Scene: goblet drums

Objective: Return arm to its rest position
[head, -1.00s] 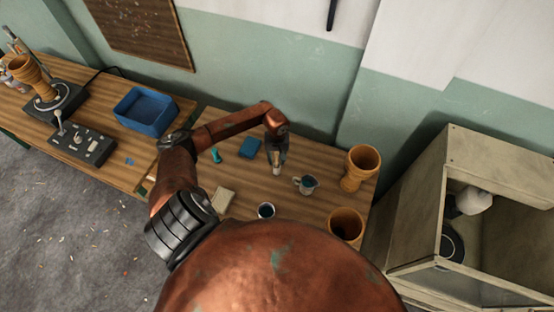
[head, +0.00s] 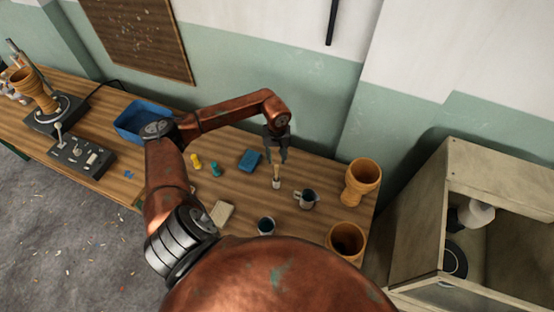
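My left arm reaches in from the left over the wooden table, and my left gripper (head: 277,160) points down above the table. Its two fingers are apart with nothing between them. A small brush (head: 277,176) with a wooden handle stands upright in a small holder just below the fingertips, apart from them. My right gripper is not in view.
A grey mug (head: 307,198), a dark-filled cup (head: 265,226) and two goblet drums (head: 361,182) (head: 346,240) stand on the right part of the table. A blue sponge (head: 250,160) lies behind. A blue bin (head: 136,118) is left. An open wooden cabinet (head: 500,200) stands at right.

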